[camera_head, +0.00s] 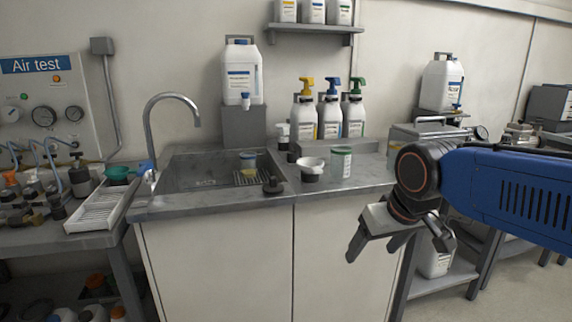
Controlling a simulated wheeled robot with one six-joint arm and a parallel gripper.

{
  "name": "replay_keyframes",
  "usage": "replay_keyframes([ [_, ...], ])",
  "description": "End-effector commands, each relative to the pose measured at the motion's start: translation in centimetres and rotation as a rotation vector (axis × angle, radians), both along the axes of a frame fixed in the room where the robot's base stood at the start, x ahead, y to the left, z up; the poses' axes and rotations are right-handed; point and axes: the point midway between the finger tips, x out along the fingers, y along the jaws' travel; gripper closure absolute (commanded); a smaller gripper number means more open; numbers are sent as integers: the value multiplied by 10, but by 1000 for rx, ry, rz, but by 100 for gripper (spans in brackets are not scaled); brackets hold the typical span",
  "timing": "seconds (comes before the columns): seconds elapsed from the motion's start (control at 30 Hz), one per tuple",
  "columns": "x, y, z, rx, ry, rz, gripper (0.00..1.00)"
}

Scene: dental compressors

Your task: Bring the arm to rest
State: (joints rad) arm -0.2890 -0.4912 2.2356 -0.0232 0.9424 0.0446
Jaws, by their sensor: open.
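My blue arm reaches in from the right edge in the head view, with a dark wrist joint at its end. My gripper (399,243) hangs below that wrist, in front of the right part of the sink cabinet. Its fingers are apart, and I see nothing between them. It is clear of the counter's front edge and touches nothing that I can see.
A steel counter (240,203) with a sink (200,172) stands ahead. A green-labelled jar (341,162) and a white cup (311,165) stand near my wrist. Pump bottles (329,117) stand behind. A lower shelf (440,283) holds a white container (434,260).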

Motion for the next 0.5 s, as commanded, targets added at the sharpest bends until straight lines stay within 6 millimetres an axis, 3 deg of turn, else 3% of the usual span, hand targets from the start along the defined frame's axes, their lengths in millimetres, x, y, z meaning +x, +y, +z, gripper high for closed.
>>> replay_keyframes([
  [0.03,-16,-18,-9,0,3,-35,28],
  [0.2,-67,-62,-44,-3,19,-129,28],
  [0.4,-114,-91,-81,-4,33,-216,28],
  [0.5,-127,-97,-92,-4,38,-239,28],
])
